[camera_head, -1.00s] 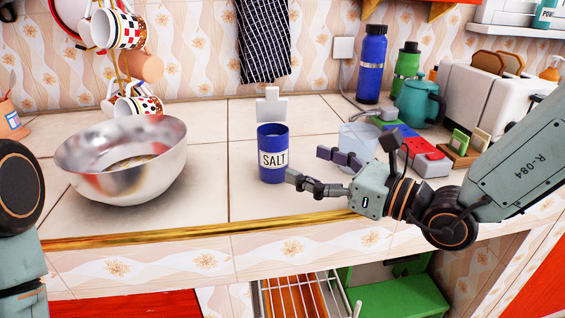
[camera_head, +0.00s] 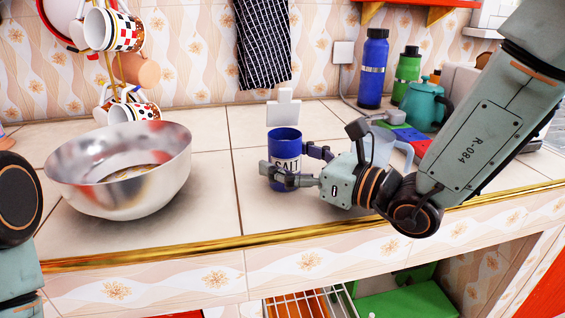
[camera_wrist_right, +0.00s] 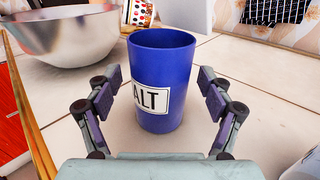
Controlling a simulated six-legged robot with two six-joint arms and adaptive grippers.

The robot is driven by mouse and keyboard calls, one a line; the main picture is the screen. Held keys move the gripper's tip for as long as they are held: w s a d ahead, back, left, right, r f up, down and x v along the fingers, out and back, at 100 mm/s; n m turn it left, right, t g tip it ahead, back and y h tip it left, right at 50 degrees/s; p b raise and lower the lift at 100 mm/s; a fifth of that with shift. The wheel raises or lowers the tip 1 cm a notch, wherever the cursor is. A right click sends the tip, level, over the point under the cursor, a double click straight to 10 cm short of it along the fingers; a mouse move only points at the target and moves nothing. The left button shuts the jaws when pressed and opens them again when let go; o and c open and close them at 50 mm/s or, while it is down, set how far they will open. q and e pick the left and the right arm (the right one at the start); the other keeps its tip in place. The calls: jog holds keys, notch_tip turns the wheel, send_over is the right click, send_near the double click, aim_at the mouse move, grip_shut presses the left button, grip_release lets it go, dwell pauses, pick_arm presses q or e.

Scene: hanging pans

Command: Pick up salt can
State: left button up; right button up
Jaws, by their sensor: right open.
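The blue salt can (camera_head: 285,143) stands upright on the tiled counter, with a white label reading SALT partly hidden by a finger in the head view. My right gripper (camera_head: 292,166) is open, its fingers on either side of the can. In the right wrist view the can (camera_wrist_right: 160,80) stands between the two open fingers (camera_wrist_right: 163,100), with a gap visible on each side. My left arm shows at the left edge of the head view, but its gripper is out of view.
A large metal bowl (camera_head: 120,175) stands left of the can. A white board-like object (camera_head: 284,106) is just behind it. A clear jug (camera_head: 380,147) is behind my right gripper. Blue (camera_head: 373,70) and green (camera_head: 407,72) bottles and a teal kettle (camera_head: 425,103) stand at the back right.

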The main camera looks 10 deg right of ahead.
aim_at(284, 100)
jog(key=shift+w, duration=0.15)
jog(key=shift+a+r, duration=0.1)
jog(key=shift+a, duration=0.05)
jog(key=c, duration=1.4)
notch_tip(284, 100, up, 10)
jog(key=p, duration=0.3)
jog(key=shift+p, duration=0.35)
